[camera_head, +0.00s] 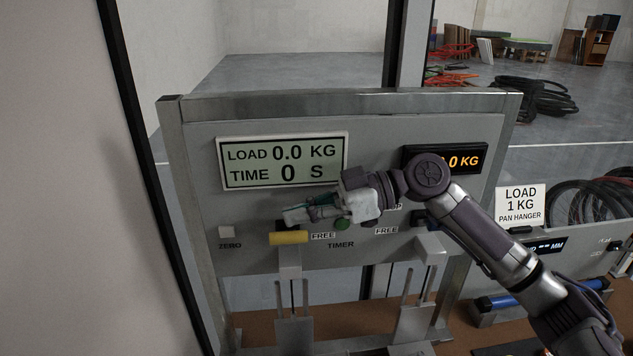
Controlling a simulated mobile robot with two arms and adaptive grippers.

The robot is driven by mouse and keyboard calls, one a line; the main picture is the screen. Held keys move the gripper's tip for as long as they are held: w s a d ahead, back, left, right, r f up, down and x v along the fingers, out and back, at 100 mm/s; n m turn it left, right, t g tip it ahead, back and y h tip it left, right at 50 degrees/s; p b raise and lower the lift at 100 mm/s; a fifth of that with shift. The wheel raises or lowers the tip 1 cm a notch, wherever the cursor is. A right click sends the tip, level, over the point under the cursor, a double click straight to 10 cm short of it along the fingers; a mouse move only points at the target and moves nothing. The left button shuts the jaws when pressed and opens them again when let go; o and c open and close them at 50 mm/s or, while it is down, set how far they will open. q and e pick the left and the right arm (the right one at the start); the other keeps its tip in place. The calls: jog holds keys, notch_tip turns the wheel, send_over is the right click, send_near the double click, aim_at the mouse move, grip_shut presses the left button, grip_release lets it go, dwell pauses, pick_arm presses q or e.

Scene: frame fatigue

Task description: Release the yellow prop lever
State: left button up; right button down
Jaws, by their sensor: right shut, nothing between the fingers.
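The yellow prop lever (289,238) lies horizontally on the left side of the grey panel, beside a FREE label. My right gripper (287,216) is just above the lever, its fingers pointing left. It is shut with nothing in it. I cannot tell whether its fingertips touch the lever. My right arm comes in from the lower right across the panel and hides part of its middle and the right display. My left gripper is not in view.
A load and time display (282,161) reads 0.0 KG and 0 S. A ZERO button (226,232) sits at left. A LOAD 1 KG sign (520,204) and a blue bar (497,302) stand at right.

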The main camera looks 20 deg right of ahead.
jog(key=shift+d+f, duration=0.2)
jog(key=shift+f, duration=0.65)
jog(key=shift+a, duration=0.1)
jog(key=shift+f, duration=0.1)
